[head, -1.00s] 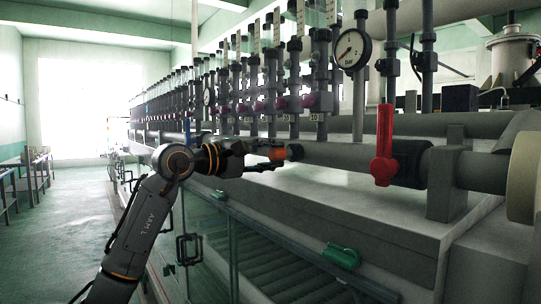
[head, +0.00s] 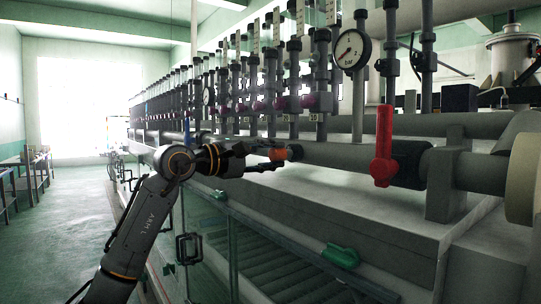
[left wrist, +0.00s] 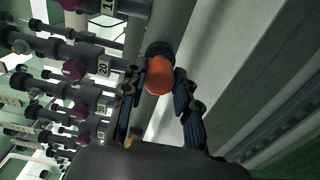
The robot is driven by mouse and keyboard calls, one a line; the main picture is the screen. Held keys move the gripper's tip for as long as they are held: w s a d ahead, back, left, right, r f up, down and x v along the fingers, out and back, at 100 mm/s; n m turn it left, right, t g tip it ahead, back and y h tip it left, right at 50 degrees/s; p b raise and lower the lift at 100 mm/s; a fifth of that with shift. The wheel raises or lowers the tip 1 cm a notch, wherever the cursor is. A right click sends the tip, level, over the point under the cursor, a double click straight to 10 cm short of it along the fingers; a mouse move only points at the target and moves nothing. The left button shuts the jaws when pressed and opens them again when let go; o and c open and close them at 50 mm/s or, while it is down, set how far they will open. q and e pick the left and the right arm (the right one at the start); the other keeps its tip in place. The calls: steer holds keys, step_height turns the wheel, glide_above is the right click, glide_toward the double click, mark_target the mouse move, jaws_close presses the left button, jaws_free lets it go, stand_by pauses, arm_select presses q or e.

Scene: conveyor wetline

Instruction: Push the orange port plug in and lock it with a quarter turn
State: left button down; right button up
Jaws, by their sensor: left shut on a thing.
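The orange port plug (head: 277,154) sits at the dark collar of the port (head: 295,152) on the grey horizontal pipe. In the left wrist view the plug (left wrist: 160,76) shows its round orange end, with the dark port collar (left wrist: 159,48) right behind it. My left gripper (head: 271,160) is at the plug, and its two fingers lie on either side of it, shut on it. The fingers partly hide the plug's sides, so how deep it sits and its lock angle cannot be told. My right gripper is not in view.
A red-handled valve (head: 384,150) stands on the pipe to the right. A pressure gauge (head: 352,49) and a row of vertical flow tubes rise above the pipe. A green handle (head: 341,257) lies below on the glass-fronted tank. The aisle floor at left is clear.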

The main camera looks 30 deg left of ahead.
arm_select(q)
steer(key=shift+p+x, duration=0.55)
steer(key=shift+x, duration=0.3)
steer(key=c, duration=0.9)
jaws_free()
steer(key=shift+w, duration=0.1)
steer(key=shift+s+a, duration=0.1)
steer(key=shift+s, duration=0.15)
steer(key=v, duration=1.1)
steer(key=shift+s, duration=0.2)
steer(key=shift+a, duration=0.1)
